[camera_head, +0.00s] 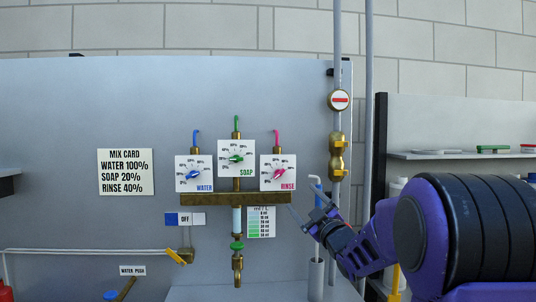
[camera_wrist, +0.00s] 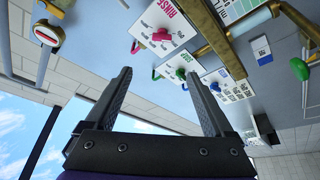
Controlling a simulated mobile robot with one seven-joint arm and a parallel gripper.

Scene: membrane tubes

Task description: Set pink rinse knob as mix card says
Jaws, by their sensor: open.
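The mix card (camera_head: 126,172) on the panel at left reads WATER 100%, SOAP 20%, RINSE 40%. The pink rinse knob (camera_head: 277,174) sits on a white dial plate labelled RINSE, the rightmost of three dials; its exact setting is too small to read. In the wrist view the pink knob (camera_wrist: 161,35) is near the top, beyond my fingers and not between them. My gripper (camera_head: 304,216) is open and empty, below and right of the rinse dial, apart from it. Its two dark fingers are spread in the wrist view (camera_wrist: 158,78).
The green soap knob (camera_head: 237,159) and blue water knob (camera_head: 194,175) are left of the rinse dial. A brass manifold (camera_head: 215,199) runs below the dials. A vertical pipe with brass valve (camera_head: 338,152) and a shelf (camera_head: 460,155) stand at right.

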